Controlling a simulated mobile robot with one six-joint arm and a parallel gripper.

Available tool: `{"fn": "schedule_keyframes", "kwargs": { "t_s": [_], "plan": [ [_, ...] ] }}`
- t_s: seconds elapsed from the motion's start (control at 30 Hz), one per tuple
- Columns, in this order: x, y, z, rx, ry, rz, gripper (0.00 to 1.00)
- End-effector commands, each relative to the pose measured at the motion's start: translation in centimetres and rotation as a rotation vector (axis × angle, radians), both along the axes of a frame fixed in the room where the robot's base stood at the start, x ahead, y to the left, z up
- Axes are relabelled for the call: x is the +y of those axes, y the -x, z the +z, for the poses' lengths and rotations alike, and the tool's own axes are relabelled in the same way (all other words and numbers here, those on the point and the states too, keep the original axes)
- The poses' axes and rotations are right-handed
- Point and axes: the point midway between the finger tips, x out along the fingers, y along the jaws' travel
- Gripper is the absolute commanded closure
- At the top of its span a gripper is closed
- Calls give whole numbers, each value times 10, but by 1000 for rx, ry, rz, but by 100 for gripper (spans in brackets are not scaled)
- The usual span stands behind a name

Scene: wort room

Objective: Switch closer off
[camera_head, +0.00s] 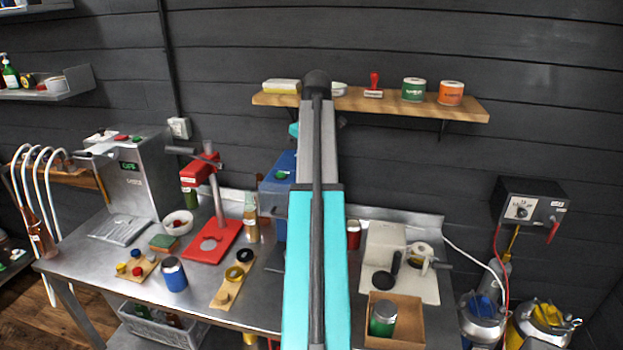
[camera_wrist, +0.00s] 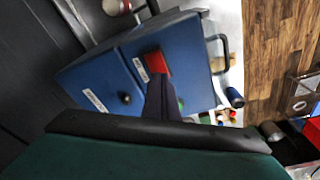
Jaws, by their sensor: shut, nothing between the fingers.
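A blue machine (camera_wrist: 110,72), likely the closer, fills the middle of the wrist view. Its face has a red square button (camera_wrist: 157,62), a black knob (camera_wrist: 125,98) and white labels too small to read. My gripper (camera_wrist: 160,80) is shut and empty, its dark fingertips over the lower edge of the red button; I cannot tell whether they touch it. A green spot (camera_wrist: 181,104) shows beside the fingers, partly hidden. In the head view the blue machine (camera_head: 268,192) stands at the bench's back, largely hidden by my arm, with a green button (camera_head: 281,175) visible. My fingers are hidden there.
A beige machine (camera_head: 385,245) and a cardboard box (camera_head: 394,338) stand right. A wooden shelf (camera_head: 340,103) hangs above.

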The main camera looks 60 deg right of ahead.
Motion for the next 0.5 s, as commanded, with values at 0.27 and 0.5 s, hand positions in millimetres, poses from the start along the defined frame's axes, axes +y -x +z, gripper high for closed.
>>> {"fn": "schedule_keyframes", "kwargs": {
  "t_s": [0.27,0.5],
  "plan": [
    [0,0,-3,0,0,0,100],
    [0,0,-4,0,0,0,100]
  ]
}}
